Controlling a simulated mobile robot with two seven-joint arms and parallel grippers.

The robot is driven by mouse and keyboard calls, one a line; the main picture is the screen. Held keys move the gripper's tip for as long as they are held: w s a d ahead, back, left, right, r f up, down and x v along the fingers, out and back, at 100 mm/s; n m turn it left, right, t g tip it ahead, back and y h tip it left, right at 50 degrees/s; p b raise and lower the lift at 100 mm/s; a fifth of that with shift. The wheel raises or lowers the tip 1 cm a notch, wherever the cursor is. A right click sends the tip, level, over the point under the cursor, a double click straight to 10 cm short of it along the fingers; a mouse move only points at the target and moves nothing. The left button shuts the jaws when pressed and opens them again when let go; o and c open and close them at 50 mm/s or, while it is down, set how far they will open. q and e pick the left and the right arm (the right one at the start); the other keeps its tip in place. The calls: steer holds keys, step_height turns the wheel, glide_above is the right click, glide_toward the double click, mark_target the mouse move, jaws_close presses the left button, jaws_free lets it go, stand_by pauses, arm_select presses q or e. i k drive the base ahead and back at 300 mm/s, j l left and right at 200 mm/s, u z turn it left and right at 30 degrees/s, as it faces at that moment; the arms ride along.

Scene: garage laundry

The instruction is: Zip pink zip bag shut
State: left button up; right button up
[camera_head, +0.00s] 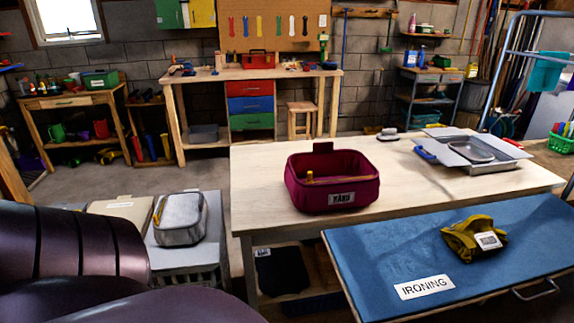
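The pink zip bag (350,197) stands upright on the wooden table in the head view. It is a deep pink box-shaped bag with its top open, so the dark inside shows. A white label with dark lettering sits on its front. A small yellow tab (309,177), which looks like the zip pull, stands at the left part of the rim. A dark pink flap rises at the back of the rim. Dark, glossy parts of my own arm fill the lower left. Neither gripper shows, and nothing of mine touches the bag.
The pale wooden table (262,182) is clear around the bag. A metal tray (492,167) lies at its back right. A grey zip bag (180,218) is at the left.

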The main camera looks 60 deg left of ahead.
mark_target(310, 181)
steer(key=u, duration=1.45)
